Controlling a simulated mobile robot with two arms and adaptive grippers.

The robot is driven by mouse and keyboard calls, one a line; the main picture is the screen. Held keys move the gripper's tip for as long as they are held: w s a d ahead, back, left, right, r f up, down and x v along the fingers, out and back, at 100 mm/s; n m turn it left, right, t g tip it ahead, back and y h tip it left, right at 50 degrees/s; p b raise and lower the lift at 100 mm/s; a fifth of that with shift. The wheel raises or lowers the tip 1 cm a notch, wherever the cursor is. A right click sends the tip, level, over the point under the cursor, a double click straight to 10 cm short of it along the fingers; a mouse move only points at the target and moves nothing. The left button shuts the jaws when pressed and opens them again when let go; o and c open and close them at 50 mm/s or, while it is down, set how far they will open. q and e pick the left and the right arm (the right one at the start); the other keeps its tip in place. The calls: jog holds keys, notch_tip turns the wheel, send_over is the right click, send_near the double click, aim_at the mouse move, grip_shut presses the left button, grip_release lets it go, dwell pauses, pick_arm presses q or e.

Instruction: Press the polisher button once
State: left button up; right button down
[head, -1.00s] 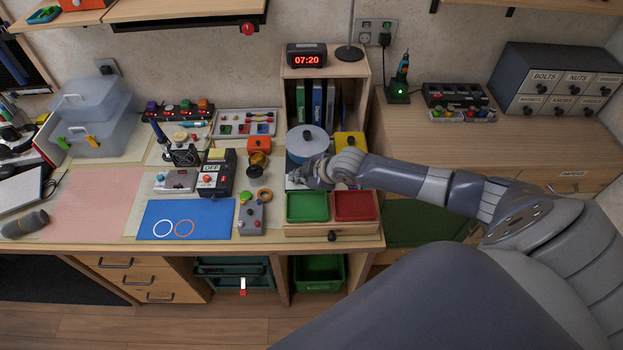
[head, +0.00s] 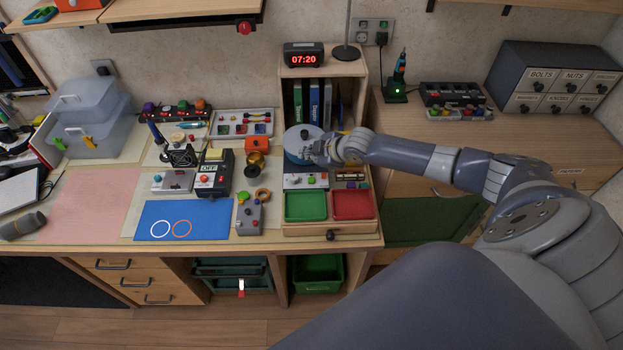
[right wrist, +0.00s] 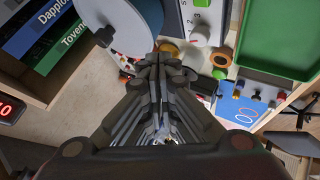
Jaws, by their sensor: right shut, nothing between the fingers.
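A white control box (head: 305,181) with a green button and a small knob stands just behind the green tray. In the right wrist view the green button (right wrist: 202,3) is at the top edge, with a numbered dial (right wrist: 200,36) below it. A grey disc (head: 296,135) with a blue body and a black knob sits directly behind the box; the disc (right wrist: 122,22) also shows in the right wrist view. I cannot read a polisher label on either. My right gripper (head: 313,152) is shut and empty, at the disc's right front side in the head view; contact is unclear. My left gripper is out of view.
A green tray (head: 306,220) and a red tray (head: 352,219) lie in front of the box. A clock (head: 304,55) stands on the shelf behind. A switch box marked OFF (head: 226,172) and a grey button box (head: 249,219) are to the left.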

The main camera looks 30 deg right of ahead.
jog(key=b, duration=0.6)
send_over(310, 182)
notch_tip(310, 182, down, 7)
jog(key=shift+f, duration=0.1)
jog(key=shift+w+f, duration=0.1)
jog(key=shift+f, duration=0.25)
dwell(0.6)
jog(key=shift+f, duration=0.4)
jog(key=shift+f+b, duration=0.55)
dwell(0.6)
jog(key=shift+r, duration=0.1)
jog(key=shift+r+p, duration=0.9)
jog(key=shift+r, duration=0.1)
